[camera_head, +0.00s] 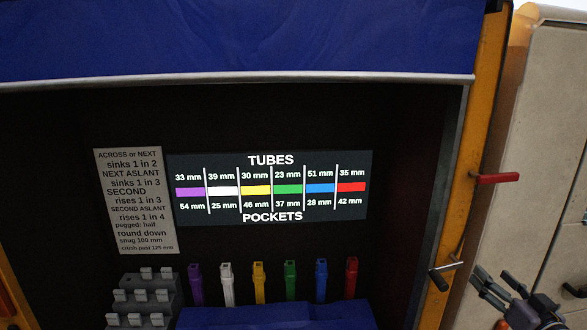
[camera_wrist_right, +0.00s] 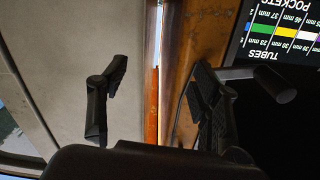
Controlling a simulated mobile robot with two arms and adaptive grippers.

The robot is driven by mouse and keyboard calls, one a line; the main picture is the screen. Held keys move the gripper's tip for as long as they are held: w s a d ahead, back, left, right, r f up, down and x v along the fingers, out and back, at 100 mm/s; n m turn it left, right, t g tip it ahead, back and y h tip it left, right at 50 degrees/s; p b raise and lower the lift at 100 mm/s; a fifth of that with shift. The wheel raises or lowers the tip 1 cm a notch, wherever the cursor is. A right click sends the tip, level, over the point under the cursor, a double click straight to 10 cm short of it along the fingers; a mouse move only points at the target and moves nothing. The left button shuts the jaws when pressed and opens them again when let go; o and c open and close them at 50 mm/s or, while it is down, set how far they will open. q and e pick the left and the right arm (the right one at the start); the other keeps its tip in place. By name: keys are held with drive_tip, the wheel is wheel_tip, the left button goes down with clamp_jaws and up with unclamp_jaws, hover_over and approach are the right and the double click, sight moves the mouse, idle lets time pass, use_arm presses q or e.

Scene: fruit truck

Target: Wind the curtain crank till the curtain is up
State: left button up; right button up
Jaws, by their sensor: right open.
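The blue curtain (camera_head: 240,38) hangs across the top of the opening, with a pale bar (camera_head: 240,79) along its lower edge; the opening below it is uncovered. The crank (camera_head: 440,279), a metal arm with a dark grip, sits low on the right orange post. It also shows in the right wrist view (camera_wrist_right: 284,90), right of the fingers, partly hidden behind one. My right gripper (camera_head: 493,278) is open, to the right of the crank in the head view. In the right wrist view its fingers (camera_wrist_right: 158,85) are apart with nothing held. My left gripper is out of view.
A red handle (camera_head: 496,178) sticks out from the orange post (camera_head: 488,95) above the crank. A pale cabinet (camera_head: 530,150) stands at the right. Inside the opening are a sign (camera_head: 270,215), several coloured tubes (camera_head: 259,283) and a grey stepped rack (camera_head: 140,300).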

drive_tip(key=s+p, duration=0.3)
drive_tip(key=s, duration=0.3)
drive_tip(key=shift+s+d+p, duration=0.2)
drive_tip(key=shift+s+p, duration=0.1)
drive_tip(key=shift+p, duration=0.1)
idle(0.4)
drive_tip(key=s+d+f+m+g+h+b, duration=0.1)
drive_tip(key=s+d+f+g+h+b, duration=0.2)
drive_tip(key=f, duration=1.4)
drive_tip(key=s+d+f+g+b, duration=0.25)
drive_tip(key=s+f, duration=0.25)
drive_tip(key=f, duration=1.1)
drive_tip(key=s+a+f+g+b, duration=0.25)
drive_tip(key=s+f, duration=0.35)
drive_tip(key=f, duration=0.5)
drive_tip(key=s+a+f+g+b, duration=0.15)
drive_tip(key=s+a+f, duration=0.35)
drive_tip(key=f, duration=0.6)
drive_tip(key=s+a+f+n+g+y+b, duration=0.1)
drive_tip(key=s+a+f+n+g+b, duration=0.1)
drive_tip(key=s+a+f, duration=0.7)
drive_tip(key=s+a+f+n+g+b, duration=0.2)
drive_tip(key=s+a+f+g, duration=0.3)
drive_tip(key=s+a+f, duration=0.5)
drive_tip(key=s+f, duration=0.1)
drive_tip(key=s, duration=0.6)
drive_tip(key=shift+f+n+y+b, duration=0.3)
drive_tip(key=shift+f+y+b, duration=0.05)
drive_tip(key=shift+f+y, duration=0.05)
